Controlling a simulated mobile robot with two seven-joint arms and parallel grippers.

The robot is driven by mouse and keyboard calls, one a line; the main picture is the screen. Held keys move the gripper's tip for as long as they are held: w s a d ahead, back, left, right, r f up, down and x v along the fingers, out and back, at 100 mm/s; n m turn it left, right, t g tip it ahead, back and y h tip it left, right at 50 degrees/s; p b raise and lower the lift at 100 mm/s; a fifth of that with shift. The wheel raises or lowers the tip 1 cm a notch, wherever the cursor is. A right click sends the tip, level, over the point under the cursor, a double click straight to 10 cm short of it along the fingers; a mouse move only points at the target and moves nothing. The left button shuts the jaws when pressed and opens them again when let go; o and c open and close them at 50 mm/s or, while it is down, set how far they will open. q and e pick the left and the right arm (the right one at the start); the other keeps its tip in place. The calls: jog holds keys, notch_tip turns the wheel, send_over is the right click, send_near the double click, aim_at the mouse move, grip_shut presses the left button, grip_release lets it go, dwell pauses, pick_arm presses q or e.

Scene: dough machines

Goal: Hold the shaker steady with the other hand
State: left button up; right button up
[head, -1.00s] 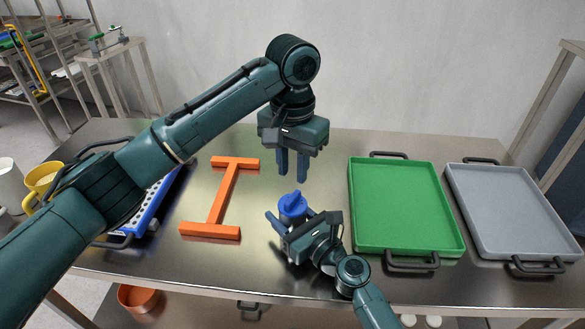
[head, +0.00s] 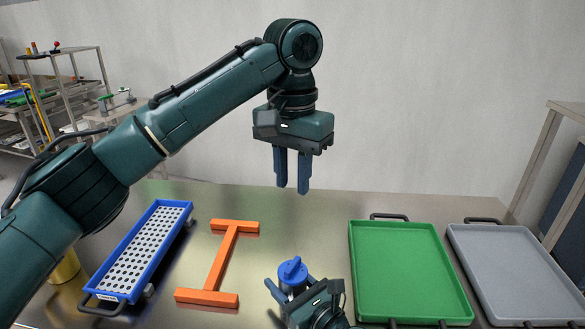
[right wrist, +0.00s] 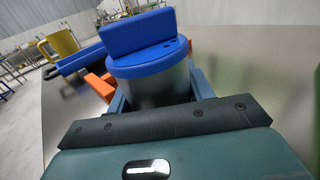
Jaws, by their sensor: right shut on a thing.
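The shaker (head: 292,270), a metal cylinder with a blue lid and a raised blue block on top, stands near the front middle of the table. My right gripper (head: 291,285) is shut around its body from the front. In the right wrist view the shaker (right wrist: 148,70) sits upright between the two fingers, with the lid above them; its base is hidden. My left gripper (head: 292,185) hangs well above the shaker, fingers pointing down.
An orange I-shaped frame (head: 222,265) lies left of the shaker. Beyond it is a blue perforated tray (head: 178,212). A green tray (head: 405,265) and a grey tray (head: 515,265) lie to the right. A yellow container (head: 65,268) is partly hidden behind my left arm.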

jog(key=o, duration=1.2)
